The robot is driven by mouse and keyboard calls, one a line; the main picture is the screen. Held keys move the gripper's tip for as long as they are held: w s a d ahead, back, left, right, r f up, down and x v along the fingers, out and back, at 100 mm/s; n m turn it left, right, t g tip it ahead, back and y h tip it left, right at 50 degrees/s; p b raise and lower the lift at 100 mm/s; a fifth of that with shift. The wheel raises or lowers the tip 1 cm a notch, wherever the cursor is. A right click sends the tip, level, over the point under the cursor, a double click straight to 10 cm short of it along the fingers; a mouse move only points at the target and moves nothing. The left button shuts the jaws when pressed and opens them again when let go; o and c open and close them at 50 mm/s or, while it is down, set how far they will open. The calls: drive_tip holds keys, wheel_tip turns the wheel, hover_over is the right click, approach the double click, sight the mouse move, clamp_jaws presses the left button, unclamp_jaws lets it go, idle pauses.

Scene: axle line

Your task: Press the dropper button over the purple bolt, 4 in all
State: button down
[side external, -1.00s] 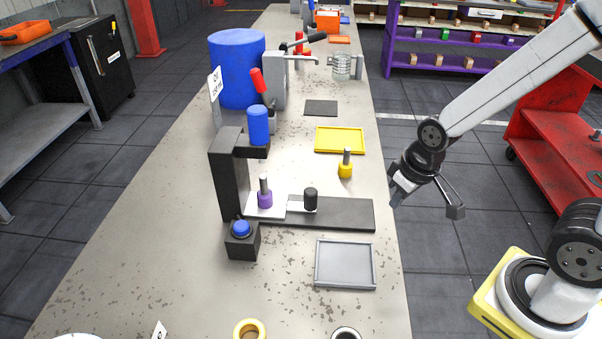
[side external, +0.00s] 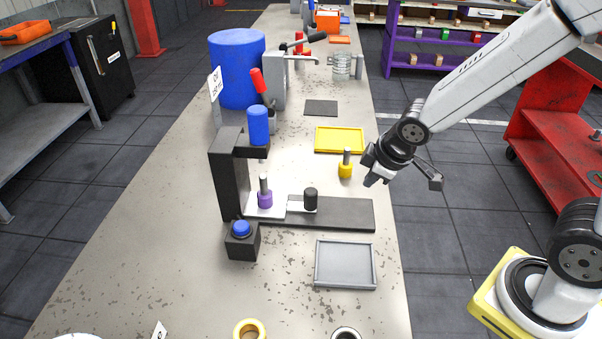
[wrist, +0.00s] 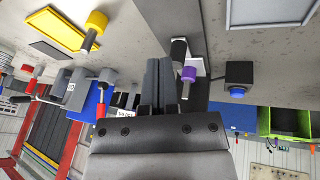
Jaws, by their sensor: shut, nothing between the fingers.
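The purple bolt (side external: 265,198) stands upright on a white plate (side external: 265,212) under the dropper (side external: 258,125), a blue cylinder held by a black stand (side external: 229,175). The dropper button (side external: 241,229) is a blue dome on a black box in front of the stand. In the wrist view the purple bolt (wrist: 188,75) and the blue button (wrist: 237,91) lie right of my fingers. My gripper (side external: 370,178) is shut and empty, above the bench's right edge, near the yellow bolt and well right of the button. Its closed fingers (wrist: 159,80) show in the wrist view.
A black-capped part (side external: 311,198) sits on the dark rail (side external: 345,213). A yellow bolt (side external: 346,168) stands before the yellow tray (side external: 340,139). A grey tray (side external: 345,265) lies nearer. The blue drum (side external: 237,68) and red-handled lever (side external: 258,82) stand farther back.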

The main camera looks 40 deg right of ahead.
drive_tip(key=w+a+r+n+t+y, duration=0.1)
drive_tip(key=w+a+r+n+t, duration=0.2)
drive_tip(key=w+a+n, duration=0.35)
wheel_tip(320, 180, up, 2)
drive_tip(key=r+n+g+y, duration=0.15)
drive_tip(key=n+y, duration=0.55)
drive_tip(key=n, duration=1.7)
hover_over(245, 225)
drive_tip(key=shift+f+g, duration=0.25)
drive_tip(key=shift+f, duration=0.25)
drive_tip(key=shift+f, duration=0.2)
drive_tip(key=shift+f, duration=4.2)
